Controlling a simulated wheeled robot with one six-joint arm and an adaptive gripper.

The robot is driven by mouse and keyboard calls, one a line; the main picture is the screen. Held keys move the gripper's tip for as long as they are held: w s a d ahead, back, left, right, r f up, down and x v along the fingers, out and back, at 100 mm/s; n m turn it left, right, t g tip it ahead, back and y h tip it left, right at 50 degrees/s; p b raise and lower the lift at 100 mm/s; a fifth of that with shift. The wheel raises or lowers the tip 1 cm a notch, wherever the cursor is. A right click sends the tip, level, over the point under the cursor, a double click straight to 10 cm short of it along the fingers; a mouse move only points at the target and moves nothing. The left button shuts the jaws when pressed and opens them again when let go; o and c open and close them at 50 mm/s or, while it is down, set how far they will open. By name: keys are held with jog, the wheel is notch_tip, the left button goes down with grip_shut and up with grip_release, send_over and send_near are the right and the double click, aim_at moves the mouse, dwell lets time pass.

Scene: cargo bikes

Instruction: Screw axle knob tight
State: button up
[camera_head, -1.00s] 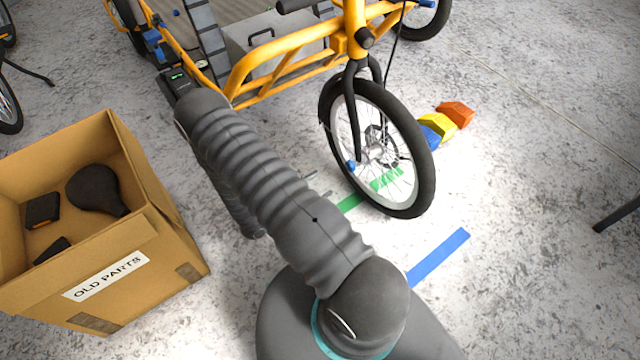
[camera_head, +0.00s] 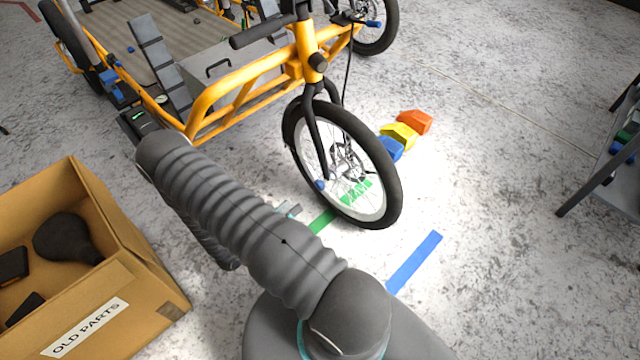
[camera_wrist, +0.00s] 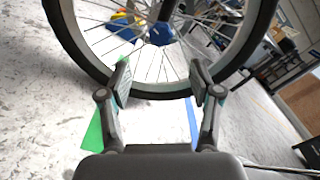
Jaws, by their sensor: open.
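The blue axle knob (camera_head: 320,185) sits at the lower end of the black fork, at the hub of the cargo bike's front wheel (camera_head: 388,205). In the wrist view a blue knob (camera_wrist: 160,34) shows at the fork's end, beyond the tire's lower rim (camera_wrist: 150,88). My gripper (camera_wrist: 160,78) is open and empty, its fingers apart on either side of the view's middle, below the knob in the picture. In the head view my arm covers most of the gripper. Only small grey parts of it show left of the wheel.
A cardboard box (camera_head: 140,275) marked OLD PARTS stands at the left. Green and blue tape (camera_head: 415,262) marks the floor. A dark-legged stand (camera_head: 590,180) is at the right; floor between is clear.

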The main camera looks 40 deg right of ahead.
aim_at(317, 187)
jog(key=d, duration=0.8)
jog(key=w+d+p, duration=0.1)
jog(key=d, duration=0.3)
jog(key=shift+d, duration=0.15)
